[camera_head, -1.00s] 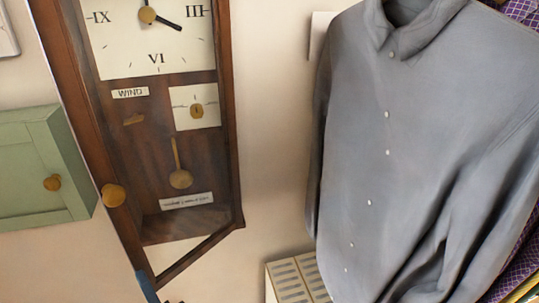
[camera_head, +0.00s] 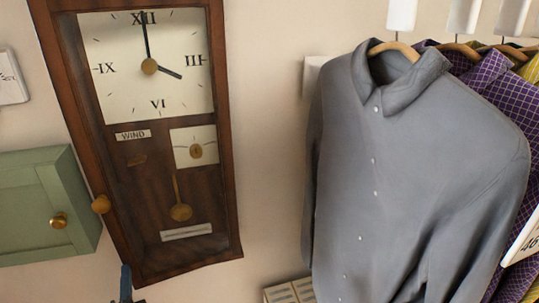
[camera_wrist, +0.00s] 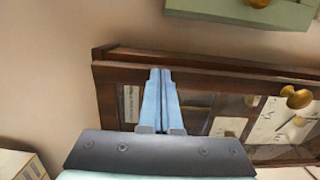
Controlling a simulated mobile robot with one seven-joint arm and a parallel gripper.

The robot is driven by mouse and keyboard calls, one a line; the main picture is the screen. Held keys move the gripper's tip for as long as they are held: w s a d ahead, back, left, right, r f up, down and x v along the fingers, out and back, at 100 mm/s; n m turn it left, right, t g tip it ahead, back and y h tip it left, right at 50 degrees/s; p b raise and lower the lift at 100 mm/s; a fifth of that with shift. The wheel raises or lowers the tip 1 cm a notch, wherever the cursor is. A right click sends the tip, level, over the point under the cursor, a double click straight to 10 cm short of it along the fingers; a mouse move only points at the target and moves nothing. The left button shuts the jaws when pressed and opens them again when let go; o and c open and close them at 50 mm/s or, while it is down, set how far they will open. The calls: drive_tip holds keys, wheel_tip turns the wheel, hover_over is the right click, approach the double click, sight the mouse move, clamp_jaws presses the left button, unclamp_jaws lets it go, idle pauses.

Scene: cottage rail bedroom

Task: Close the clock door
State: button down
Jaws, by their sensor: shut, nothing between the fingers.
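The dial reads about four o'clock. My gripper (camera_head: 126,268) is at the clock's lower left corner, partly cut off by the frame. In the wrist view, my gripper's blue fingers (camera_wrist: 160,74) are together and empty, over the lower end of the clock door; whether they touch it is unclear.
A green wall cabinet (camera_head: 35,190) with a brass knob is left of the clock. A grey shirt (camera_head: 400,150) hangs at the right, with a purple checked shirt (camera_head: 500,90) behind it. A cream slatted box (camera_head: 285,292) is below. Bare wall separates clock and shirts.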

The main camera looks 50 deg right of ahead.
drive_tip(key=shift+w+d+f+m+g+h+b, duration=0.1)
drive_tip(key=shift+w+d+m+g+h+b, duration=0.15)
drive_tip(key=shift+w+h+b, duration=0.3)
drive_tip(key=shift+w+d+m+g+h+b, duration=0.1)
drive_tip(key=shift+w+m+g+h+b, duration=0.2)
drive_tip(key=shift+w+b, duration=0.45)
drive_tip(key=shift+w, duration=0.1)
drive_tip(key=shift+a, duration=0.1)
